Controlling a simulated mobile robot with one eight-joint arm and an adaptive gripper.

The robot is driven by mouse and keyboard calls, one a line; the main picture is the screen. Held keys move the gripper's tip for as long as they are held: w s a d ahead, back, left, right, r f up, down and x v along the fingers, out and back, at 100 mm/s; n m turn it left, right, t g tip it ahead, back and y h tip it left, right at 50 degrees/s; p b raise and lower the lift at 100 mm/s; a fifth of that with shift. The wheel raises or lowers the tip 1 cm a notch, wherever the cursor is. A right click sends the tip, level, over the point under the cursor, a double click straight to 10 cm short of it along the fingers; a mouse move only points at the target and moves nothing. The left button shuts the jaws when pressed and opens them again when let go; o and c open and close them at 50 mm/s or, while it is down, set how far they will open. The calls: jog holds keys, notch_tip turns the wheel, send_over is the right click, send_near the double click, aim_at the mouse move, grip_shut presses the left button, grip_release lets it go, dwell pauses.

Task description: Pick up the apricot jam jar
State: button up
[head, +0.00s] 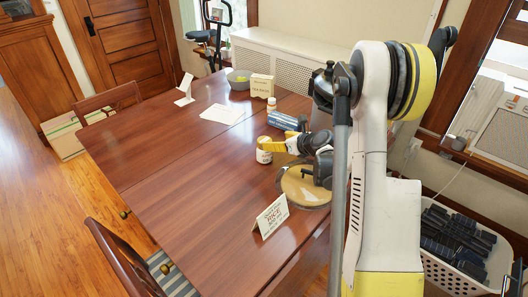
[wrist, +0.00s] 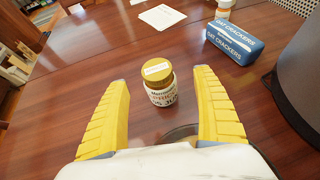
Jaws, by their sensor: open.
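The apricot jam jar (wrist: 162,85) is a small jar with a gold lid and a white label, standing upright on the wooden table. In the wrist view it stands between and a little beyond the tips of my yellow fingers. My gripper (wrist: 163,90) is open, with a finger to either side of the jar and gaps on both sides. In the head view the jar (head: 264,150) is by the tip of my gripper (head: 270,146), partly hidden by a yellow finger.
A blue oat crackers box (wrist: 234,42) lies right of the jar. A round tray (head: 303,187) and a rice sign (head: 271,216) are nearer on the table. A small bottle (head: 271,104), a cream box (head: 262,86) and a bowl (head: 239,79) stand farther back.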

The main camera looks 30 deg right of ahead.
aim_at(264, 140)
jog(key=b+x, duration=0.1)
jog(key=x, duration=0.2)
jog(key=shift+w+a+f, duration=0.1)
jog(key=shift+w+f, duration=0.05)
jog(key=shift+f, duration=0.05)
jog(key=b+x, duration=0.1)
jog(key=x, duration=0.1)
jog(key=b+x, duration=0.1)
jog(key=x, duration=0.2)
jog(key=shift+a+f, duration=0.1)
jog(key=shift+a, duration=0.15)
jog(key=shift+c, duration=0.3)
jog(key=c, duration=1.5)
jog(key=shift+o, duration=0.2)
